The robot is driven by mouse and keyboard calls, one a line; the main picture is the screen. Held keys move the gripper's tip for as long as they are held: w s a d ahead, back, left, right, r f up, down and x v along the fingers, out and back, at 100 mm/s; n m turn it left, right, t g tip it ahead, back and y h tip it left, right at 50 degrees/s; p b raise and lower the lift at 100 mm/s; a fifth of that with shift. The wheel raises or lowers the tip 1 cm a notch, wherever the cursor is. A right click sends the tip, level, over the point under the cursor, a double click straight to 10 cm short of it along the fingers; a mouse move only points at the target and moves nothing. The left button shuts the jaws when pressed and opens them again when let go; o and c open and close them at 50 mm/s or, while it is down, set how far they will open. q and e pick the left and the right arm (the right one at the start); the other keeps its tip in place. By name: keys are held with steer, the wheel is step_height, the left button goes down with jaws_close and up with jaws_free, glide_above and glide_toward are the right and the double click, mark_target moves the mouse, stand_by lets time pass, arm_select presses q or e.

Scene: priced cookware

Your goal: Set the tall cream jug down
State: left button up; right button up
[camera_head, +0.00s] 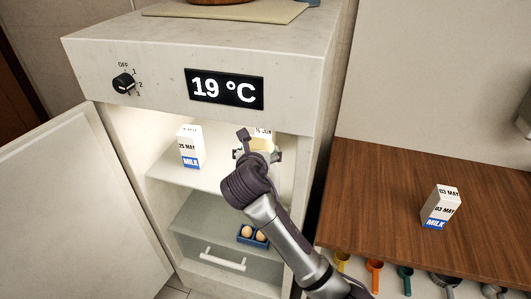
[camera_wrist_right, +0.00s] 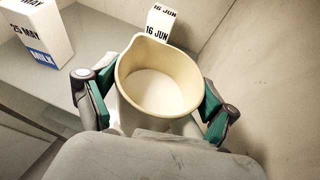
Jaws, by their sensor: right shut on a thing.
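The tall cream jug (camera_wrist_right: 160,85) sits between the green-padded fingers of my right gripper (camera_head: 258,154). The gripper is shut on it, with one pad on each side. In the wrist view I look down into its open mouth, with the spout toward the upper left. In the head view only a small cream part (camera_head: 262,145) shows behind my gripper. The jug is inside the open fridge, at the right of the upper shelf (camera_head: 205,178). Its base is hidden, so I cannot tell whether it touches the shelf. My left gripper is not in view.
A 25 MAY milk carton (camera_head: 189,147) stands left of the jug. A 16 JUN carton (camera_wrist_right: 161,24) stands just behind it. The fridge wall is close on the right. A blue egg tray (camera_head: 253,237) is below. Another carton (camera_head: 441,207) stands on the wooden counter (camera_head: 380,190).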

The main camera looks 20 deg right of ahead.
steer(key=w+d, duration=0.4)
steer(key=w, duration=0.2)
step_height(320, 180, down, 7)
steer(key=p, duration=0.1)
stand_by(0.5)
steer(key=shift+p, duration=0.3)
steer(key=o, duration=1.4)
steer(key=shift+s+f, duration=0.1)
steer(key=shift+f, duration=0.05)
steer(key=v, duration=1.2)
